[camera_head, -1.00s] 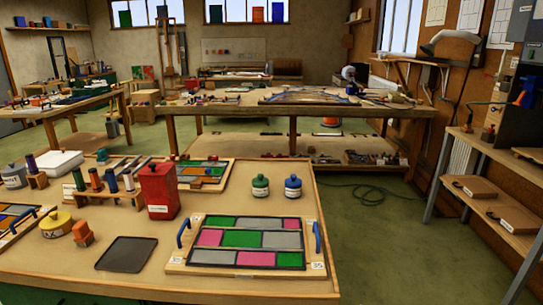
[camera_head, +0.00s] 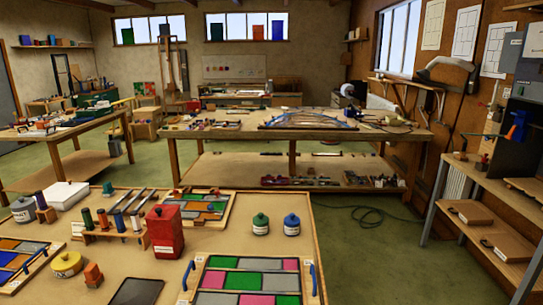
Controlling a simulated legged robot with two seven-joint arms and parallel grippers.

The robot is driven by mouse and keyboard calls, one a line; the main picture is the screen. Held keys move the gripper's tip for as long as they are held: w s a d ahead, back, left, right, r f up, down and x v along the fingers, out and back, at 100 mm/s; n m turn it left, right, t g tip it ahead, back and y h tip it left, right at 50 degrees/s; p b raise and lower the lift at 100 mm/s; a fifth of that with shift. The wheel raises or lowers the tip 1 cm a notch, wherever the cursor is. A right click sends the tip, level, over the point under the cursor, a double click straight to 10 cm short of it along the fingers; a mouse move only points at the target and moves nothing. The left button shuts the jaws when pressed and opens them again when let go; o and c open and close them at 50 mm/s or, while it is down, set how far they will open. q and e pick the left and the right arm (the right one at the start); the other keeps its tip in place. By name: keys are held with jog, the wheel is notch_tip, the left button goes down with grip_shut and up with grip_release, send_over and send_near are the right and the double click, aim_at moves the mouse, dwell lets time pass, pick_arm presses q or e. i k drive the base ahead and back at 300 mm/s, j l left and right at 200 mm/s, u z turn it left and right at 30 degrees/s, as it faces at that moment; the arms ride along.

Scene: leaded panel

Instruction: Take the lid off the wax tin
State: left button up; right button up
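A low round yellow tin (camera_head: 66,264) with a knob on top sits on the near table, towards its left side. It looks like the wax tin, and its lid appears to be on. Its label is too small to read. Neither of my grippers shows in the head view.
A red canister (camera_head: 165,232), a dark flat plate (camera_head: 136,291), a leaded panel (camera_head: 250,281) and green (camera_head: 261,224) and blue (camera_head: 292,225) jars are around. Green floor is open at right.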

aim_at(66, 261)
jog(key=u, duration=1.45)
jog(key=i+j+z, duration=0.1)
jog(key=i, duration=0.05)
